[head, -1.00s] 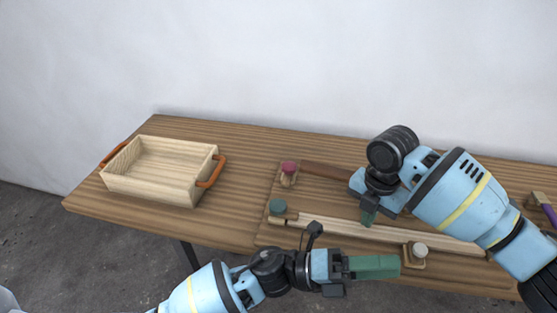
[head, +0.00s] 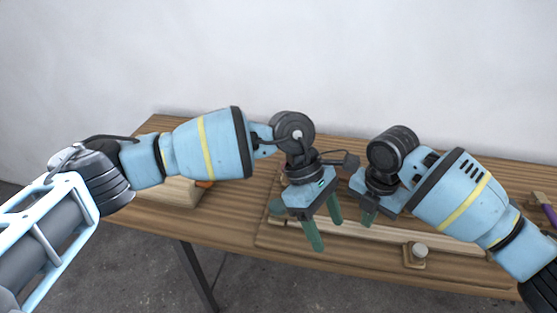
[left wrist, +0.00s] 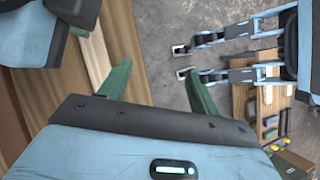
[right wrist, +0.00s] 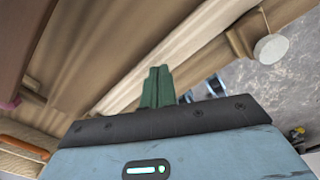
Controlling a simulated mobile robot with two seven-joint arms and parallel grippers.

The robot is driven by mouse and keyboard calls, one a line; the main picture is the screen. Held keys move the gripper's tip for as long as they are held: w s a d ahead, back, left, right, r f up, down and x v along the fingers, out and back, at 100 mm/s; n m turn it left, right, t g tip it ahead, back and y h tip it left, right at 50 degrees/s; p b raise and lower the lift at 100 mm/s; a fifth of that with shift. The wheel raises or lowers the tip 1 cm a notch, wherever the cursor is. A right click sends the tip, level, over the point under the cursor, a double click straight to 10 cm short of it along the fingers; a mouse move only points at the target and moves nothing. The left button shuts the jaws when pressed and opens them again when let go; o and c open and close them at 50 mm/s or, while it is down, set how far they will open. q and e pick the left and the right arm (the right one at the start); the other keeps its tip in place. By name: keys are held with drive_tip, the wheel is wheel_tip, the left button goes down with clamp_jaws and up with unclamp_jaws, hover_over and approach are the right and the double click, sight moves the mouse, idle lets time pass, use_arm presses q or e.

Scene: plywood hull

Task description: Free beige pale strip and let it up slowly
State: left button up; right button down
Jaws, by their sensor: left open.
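The beige pale strip (head: 385,233) lies along the front of a board on the bench. It also shows in the left wrist view (left wrist: 97,58) and the right wrist view (right wrist: 190,47). A block with a white knob (head: 420,250) sits at its front edge. A teal knob (head: 277,206) near its left end is partly hidden by my left gripper. My left gripper (head: 325,236) points down, open and empty, near the strip's left part. My right gripper (right wrist: 158,72) is shut, its fingers together at or just above the strip; I cannot tell whether they touch it.
A pale wooden tray (head: 179,191) on the left of the bench (head: 225,222) is mostly hidden behind my left arm. A purple-handled tool (head: 549,214) lies at the far right. The wall stands behind.

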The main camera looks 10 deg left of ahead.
sight(278, 205)
use_arm(q)
drive_tip(key=w+a+r+m+t+y, duration=0.1)
drive_tip(key=w+a+r+t+y, duration=0.1)
drive_tip(key=w+a+r+y, duration=0.3)
drive_tip(key=w+a+r+t, duration=0.1)
drive_tip(key=w+a+r, duration=0.15)
drive_tip(key=a, duration=0.35)
drive_tip(key=f, duration=1.2)
drive_tip(key=shift+w+f, duration=0.25)
drive_tip(key=shift+f, duration=0.05)
drive_tip(key=c, duration=1.1)
drive_tip(key=shift+o, duration=0.2)
use_arm(e)
drive_tip(key=shift+f, duration=0.15)
drive_tip(key=shift+f, duration=0.6)
